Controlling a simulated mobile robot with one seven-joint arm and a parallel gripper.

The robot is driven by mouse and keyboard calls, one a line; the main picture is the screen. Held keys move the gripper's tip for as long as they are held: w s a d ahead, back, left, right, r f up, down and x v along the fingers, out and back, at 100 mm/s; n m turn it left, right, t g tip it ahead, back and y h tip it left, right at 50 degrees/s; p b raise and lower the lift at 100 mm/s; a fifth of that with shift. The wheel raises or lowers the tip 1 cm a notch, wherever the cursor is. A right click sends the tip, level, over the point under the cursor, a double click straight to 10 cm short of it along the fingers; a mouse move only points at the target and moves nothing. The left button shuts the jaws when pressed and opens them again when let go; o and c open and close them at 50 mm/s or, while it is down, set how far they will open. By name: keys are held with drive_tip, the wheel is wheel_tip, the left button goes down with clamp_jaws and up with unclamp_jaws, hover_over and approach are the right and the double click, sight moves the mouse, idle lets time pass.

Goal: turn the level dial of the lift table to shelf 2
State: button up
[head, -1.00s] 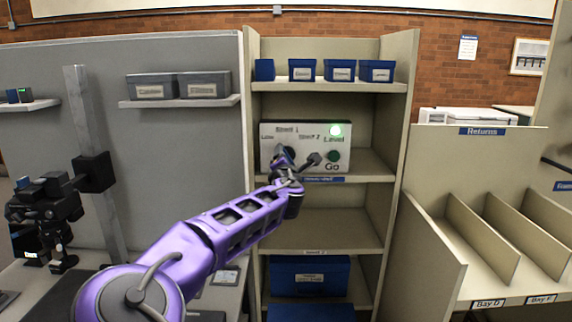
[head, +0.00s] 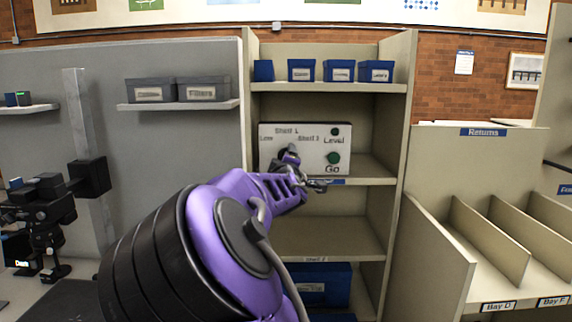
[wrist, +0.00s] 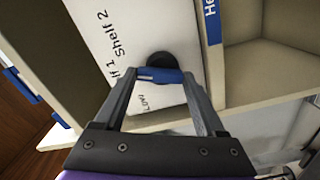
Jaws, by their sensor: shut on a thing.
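The white control panel (head: 268,158) stands on a shelf of the beige rack, with labels Low, Shelf 1 and Shelf 2, a dark Level lamp (head: 335,131) and a green Go button (head: 333,158). My gripper (head: 291,157) is at the panel's left part and hides most of the dial in the head view. In the wrist view the black round dial (wrist: 160,58) shows, with a blue grip bar (wrist: 160,75) between my fingers. My gripper (wrist: 158,77) is shut on it. A white line on the bar lies at its left end, toward the Shelf 1 label.
Blue boxes (head: 340,70) stand on the rack's top shelf, and another blue box (head: 330,285) sits low down. Grey boxes (head: 203,88) rest on a wall shelf at left. The Returns bays (head: 485,245) are at right. The rack's side walls flank the panel.

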drive_tip(key=m, duration=0.5)
drive_tip(key=shift+d, duration=0.1)
drive_tip(key=shift+f+m, duration=0.1)
drive_tip(key=shift+m, duration=0.3)
drive_tip(key=o, duration=1.3)
drive_tip(key=shift+s, duration=0.1)
drive_tip(key=s+p, duration=0.5)
drive_tip(key=s, duration=1.2)
drive_tip(key=shift+s, duration=0.15)
